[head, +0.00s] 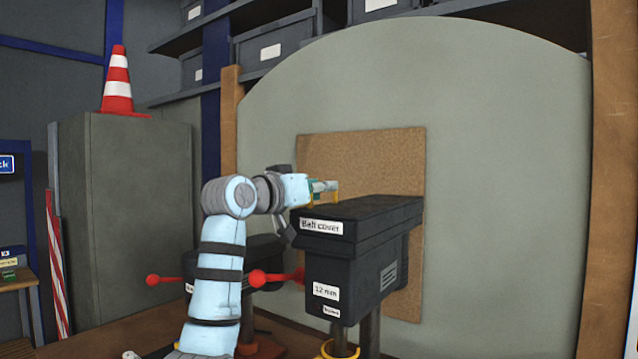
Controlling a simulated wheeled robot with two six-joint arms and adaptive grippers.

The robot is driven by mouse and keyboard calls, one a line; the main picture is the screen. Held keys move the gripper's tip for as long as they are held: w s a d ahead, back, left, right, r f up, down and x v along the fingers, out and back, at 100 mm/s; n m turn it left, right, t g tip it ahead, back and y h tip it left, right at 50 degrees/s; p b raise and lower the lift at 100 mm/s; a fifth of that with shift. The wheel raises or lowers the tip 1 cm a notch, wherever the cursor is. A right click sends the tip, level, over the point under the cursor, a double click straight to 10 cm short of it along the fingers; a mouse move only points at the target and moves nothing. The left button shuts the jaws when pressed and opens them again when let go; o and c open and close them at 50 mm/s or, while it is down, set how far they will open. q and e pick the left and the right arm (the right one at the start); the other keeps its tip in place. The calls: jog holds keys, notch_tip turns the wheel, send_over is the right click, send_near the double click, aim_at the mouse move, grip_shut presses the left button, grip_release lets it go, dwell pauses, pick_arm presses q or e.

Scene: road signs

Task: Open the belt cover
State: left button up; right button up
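The belt cover (360,212) is the dark top lid of a black drill press head (345,275), with a white "Belt cover" label on its front. It lies flat and looks closed. My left arm rises from the lower left, and my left gripper (323,191) is at the cover's front left top edge. Its yellow-tipped fingers are very close to the top surface; I cannot tell whether they touch it. The finger gap is too small in view to judge. My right gripper is not in view.
Red-knobbed handles (262,278) stick out left of the drill press. A cork board (375,155) is behind it. A grey cabinet (125,185) with a traffic cone (118,82) stands at the left. Space above the cover looks clear.

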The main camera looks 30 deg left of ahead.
pick_arm(q)
jog(key=shift+s, duration=0.1)
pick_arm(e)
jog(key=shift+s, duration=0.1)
pick_arm(q)
grip_shut()
jog(key=shift+d, duration=0.1)
